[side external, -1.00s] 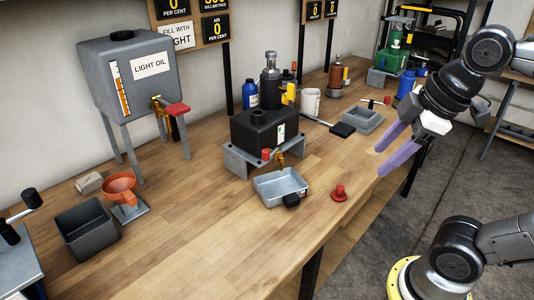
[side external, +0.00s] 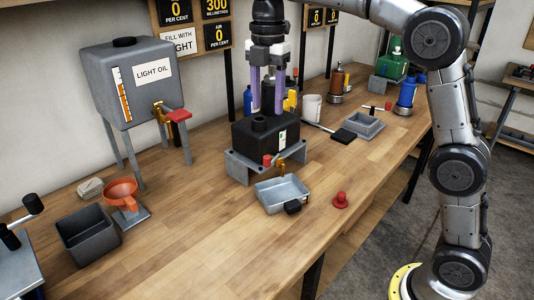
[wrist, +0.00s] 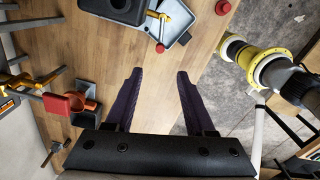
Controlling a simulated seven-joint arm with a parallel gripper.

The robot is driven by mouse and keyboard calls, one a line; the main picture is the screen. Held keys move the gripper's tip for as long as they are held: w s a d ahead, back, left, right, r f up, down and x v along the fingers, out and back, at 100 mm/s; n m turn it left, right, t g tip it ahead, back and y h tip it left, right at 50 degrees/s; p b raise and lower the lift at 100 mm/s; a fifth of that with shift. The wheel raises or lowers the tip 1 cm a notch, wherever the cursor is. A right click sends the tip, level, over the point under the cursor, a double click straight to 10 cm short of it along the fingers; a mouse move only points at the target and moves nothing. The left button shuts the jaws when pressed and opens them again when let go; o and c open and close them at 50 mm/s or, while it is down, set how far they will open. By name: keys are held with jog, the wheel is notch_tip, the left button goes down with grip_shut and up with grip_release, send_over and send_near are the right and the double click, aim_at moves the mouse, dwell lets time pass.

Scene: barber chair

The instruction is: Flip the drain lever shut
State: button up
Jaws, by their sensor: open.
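A black tank (side external: 258,134) sits on a grey metal stand. A brass drain valve (side external: 281,168) comes out of its front, with a small red-tipped lever (side external: 267,160) beside it. A grey drain tray (side external: 268,197) lies below the valve. In the wrist view the tank (wrist: 118,8), the red lever tip (wrist: 160,20) and the tray (wrist: 178,22) show at the top edge. My gripper (side external: 267,110) points down above the tank in the side view. Its purple fingers, also in the wrist view (wrist: 159,75), are apart with nothing between them.
A red knob (side external: 341,200) lies near the front edge. Bottles stand behind the black tank. The front middle bench is clear.

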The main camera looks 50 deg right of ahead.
aim_at(267, 157)
notch_tip(267, 157, down, 14)
jog(key=shift+f, duration=0.1)
dwell(0.5)
grip_shut()
